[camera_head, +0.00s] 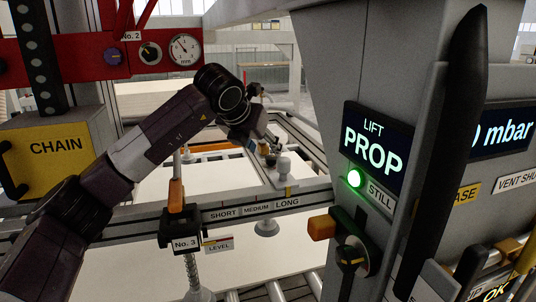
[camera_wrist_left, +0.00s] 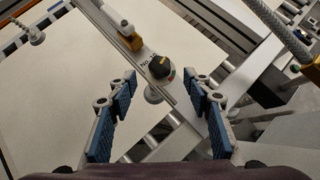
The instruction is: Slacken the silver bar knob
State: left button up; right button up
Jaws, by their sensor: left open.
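In the left wrist view a dark round knob (camera_wrist_left: 160,67) with a yellow mark sits on a silver-grey bar (camera_wrist_left: 135,58), beside a label starting "No." I cannot tell whether it turns freely. My left gripper (camera_wrist_left: 163,93) is open, its blue-padded fingers apart on either side of the view. The knob lies beyond the fingertips, between them in the picture, and nothing is held. In the head view my left gripper (camera_head: 266,143) reaches over the frame near the crossbar (camera_head: 235,211) marked SHORT, MEDIUM, LONG. The arm partly hides that area.
An orange-handled clamp (camera_head: 176,208) marked No. 3 stands on the crossbar. A panel reading LIFT PROP (camera_head: 372,150), with a lit green lamp (camera_head: 354,178), rises at right. A yellow CHAIN box (camera_head: 57,146) is at left.

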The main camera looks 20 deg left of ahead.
pick_arm(q)
jog(key=v, duration=0.6)
jog(key=shift+s+r, duration=0.2)
jog(key=shift+s, duration=0.05)
jog(key=shift+f, duration=0.1)
